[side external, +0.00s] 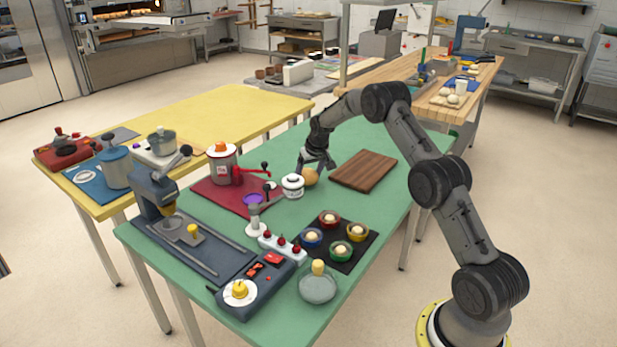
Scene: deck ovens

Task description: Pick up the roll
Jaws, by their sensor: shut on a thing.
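The roll (310,177) is a small tan-brown round piece on the green table, between the white lidded jar and the wooden board. My gripper (314,167) points down over it, with its fingers at the roll's top. The gripper is shut on the roll. The fingertips are small in this view, and part of the roll is hidden behind them. I cannot tell whether the roll touches the table.
A white lidded jar (293,186) stands close on the left of the roll. A brown wooden board (364,171) lies to the right. A dark tray (354,262) with several coloured bowls is in front. A red mat (213,200) with a pot lies left. The green table (262,150) is clear behind.

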